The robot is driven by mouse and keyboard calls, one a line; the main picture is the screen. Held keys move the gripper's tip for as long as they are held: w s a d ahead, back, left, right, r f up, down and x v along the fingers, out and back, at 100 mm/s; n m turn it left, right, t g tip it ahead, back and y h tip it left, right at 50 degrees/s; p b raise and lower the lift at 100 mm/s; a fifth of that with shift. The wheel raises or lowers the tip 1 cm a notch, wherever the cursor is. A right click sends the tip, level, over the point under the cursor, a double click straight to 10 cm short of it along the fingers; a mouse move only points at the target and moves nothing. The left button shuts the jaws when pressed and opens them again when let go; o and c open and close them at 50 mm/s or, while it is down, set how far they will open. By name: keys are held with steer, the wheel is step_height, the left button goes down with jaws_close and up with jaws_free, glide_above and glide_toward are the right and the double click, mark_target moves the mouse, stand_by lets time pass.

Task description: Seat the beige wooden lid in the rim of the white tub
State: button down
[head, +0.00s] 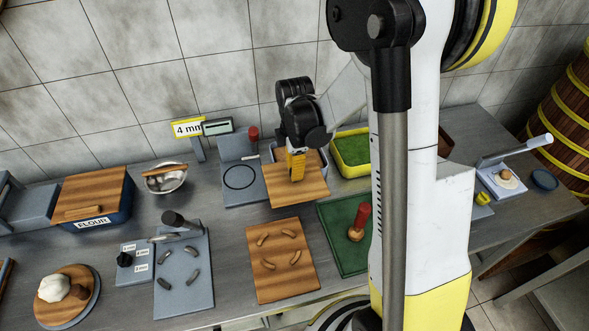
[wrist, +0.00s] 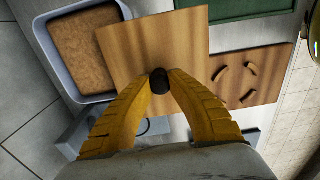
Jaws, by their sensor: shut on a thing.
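The beige wooden lid (head: 290,192) is a flat square board with a small dark knob (wrist: 160,80), seen in the wrist view. My gripper (wrist: 159,76) has its yellow fingers shut on that knob; it also shows in the head view (head: 296,179). The white tub (wrist: 92,99) has a pale rim and brown, grainy contents, and lies left of the lid in the wrist view. The lid is offset from the tub and covers part of its right side in that view. In the head view the lid and my gripper hide most of the tub. The lid's height is hard to tell.
A yellow-rimmed tray with green contents (head: 365,165) stands right of the tub. A grey board with a black ring (head: 238,198) lies to the left. A wooden board with several brown pieces (head: 282,280) and a green mat (head: 335,225) lie in front.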

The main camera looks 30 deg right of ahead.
steer(key=w+d+b, duration=0.1)
steer(key=w+d, duration=0.5)
steer(key=w, duration=0.4)
steer(key=shift+w+d, duration=0.15)
steer(key=shift+d, duration=0.05)
stand_by(0.4)
stand_by(1.1)
steer(key=shift+f+b, duration=0.65)
steer(key=shift+b, duration=0.1)
stand_by(0.5)
steer(key=c, duration=1.3)
jaws_free()
step_height(320, 180, up, 12)
